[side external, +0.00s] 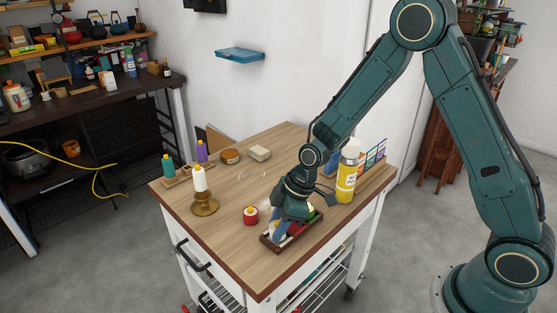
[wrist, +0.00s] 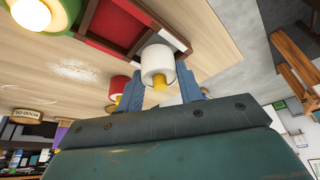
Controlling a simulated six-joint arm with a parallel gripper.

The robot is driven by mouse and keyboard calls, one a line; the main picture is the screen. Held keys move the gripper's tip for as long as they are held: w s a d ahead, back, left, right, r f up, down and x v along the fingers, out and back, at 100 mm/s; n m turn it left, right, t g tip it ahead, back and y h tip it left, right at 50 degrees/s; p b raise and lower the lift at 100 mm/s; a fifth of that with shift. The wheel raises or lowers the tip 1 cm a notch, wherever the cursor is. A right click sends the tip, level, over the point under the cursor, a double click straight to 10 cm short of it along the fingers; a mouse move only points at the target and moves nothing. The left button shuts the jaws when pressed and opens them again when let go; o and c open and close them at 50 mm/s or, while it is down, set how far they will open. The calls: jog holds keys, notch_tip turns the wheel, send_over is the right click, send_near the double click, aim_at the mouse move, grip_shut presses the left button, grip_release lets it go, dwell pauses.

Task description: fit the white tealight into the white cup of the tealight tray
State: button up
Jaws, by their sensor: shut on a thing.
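In the wrist view my gripper (wrist: 158,88) is shut on the white tealight (wrist: 157,62), a short white cylinder with a yellow tip, held between its two blue fingers. The tealight is right by the white cup (wrist: 172,32) of the dark-framed tray (wrist: 146,15). I cannot tell whether it touches or enters the cup. The tray's red cup (wrist: 110,22) shows beside it, empty. In the side view my gripper (side external: 284,222) is low over the tray (side external: 268,243) and hides the white tealight and much of the tray.
A red tealight (side external: 251,215) stands on the tabletop (side external: 225,235) left of the tray. A yellow bottle (side external: 346,183) and a rack of coloured cards (side external: 374,153) stand behind it. The table's front-left area is clear.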

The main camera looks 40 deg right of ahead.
jog(key=shift+f, duration=0.45)
jog(key=shift+s+f, duration=0.1)
jog(key=shift+f, duration=0.4)
jog(key=o, duration=0.9)
jog(key=shift+r, duration=0.15)
jog(key=shift+o, duration=0.2)
jog(key=shift+r, duration=0.15)
jog(key=shift+o, duration=0.2)
jog(key=shift+d+r, duration=0.25)
jog(key=shift+r, duration=0.45)
jog(key=v, duration=1.1)
